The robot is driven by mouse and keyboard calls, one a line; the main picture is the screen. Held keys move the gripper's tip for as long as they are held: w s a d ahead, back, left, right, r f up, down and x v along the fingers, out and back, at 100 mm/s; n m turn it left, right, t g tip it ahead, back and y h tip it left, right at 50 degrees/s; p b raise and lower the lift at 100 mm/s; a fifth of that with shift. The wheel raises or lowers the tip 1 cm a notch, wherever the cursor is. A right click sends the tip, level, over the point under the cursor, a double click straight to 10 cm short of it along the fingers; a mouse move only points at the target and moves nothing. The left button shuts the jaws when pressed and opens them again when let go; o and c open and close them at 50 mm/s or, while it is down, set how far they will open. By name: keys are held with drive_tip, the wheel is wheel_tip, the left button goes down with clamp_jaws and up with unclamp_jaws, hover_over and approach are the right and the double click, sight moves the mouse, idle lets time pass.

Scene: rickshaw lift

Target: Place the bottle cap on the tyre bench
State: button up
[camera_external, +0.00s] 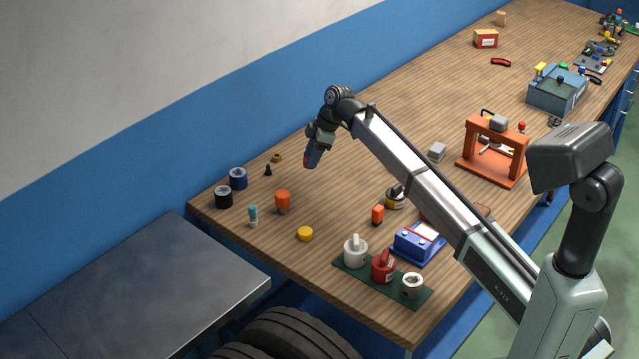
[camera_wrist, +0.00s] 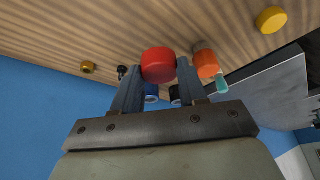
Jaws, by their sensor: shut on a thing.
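A red round bottle cap (camera_wrist: 159,65) sits between the two fingers of my gripper (camera_wrist: 160,78) in the wrist view. The gripper is shut on it. In the external view my gripper (camera_external: 313,156) points down above the wooden workbench, and a bit of the red cap (camera_external: 308,164) shows at its tips, apart from the bench surface. The tyre bench (camera_external: 150,275) is the grey metal-topped bench at lower left, with black tyres below its right end. Its bare top also shows at right in the wrist view (camera_wrist: 270,95).
Near the wooden bench's left end stand a blue pot (camera_external: 238,178), a black pot (camera_external: 223,197), an orange container (camera_external: 282,202), a small teal-topped bottle (camera_external: 253,216) and a yellow cap (camera_external: 305,234). A blue wall runs behind. The tyre bench top is clear.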

drive_tip(key=shift+a+r, duration=0.1)
drive_tip(key=shift+r, duration=0.1)
drive_tip(key=s+a+n, duration=0.3)
drive_tip(key=s+a, duration=1)
drive_tip(key=a, duration=0.2)
drive_tip(key=r+n+g, duration=0.1)
hover_over(212, 260)
drive_tip(key=d, duration=0.1)
drive_tip(key=shift+w+d+r, duration=0.1)
drive_tip(key=shift+w+d, duration=0.1)
drive_tip(key=shift+w, duration=0.1)
drive_tip(key=shift+h, duration=0.3)
drive_tip(key=shift+f, duration=5)
drive_tip(key=shift+f, duration=0.15)
drive_tip(key=o, duration=1)
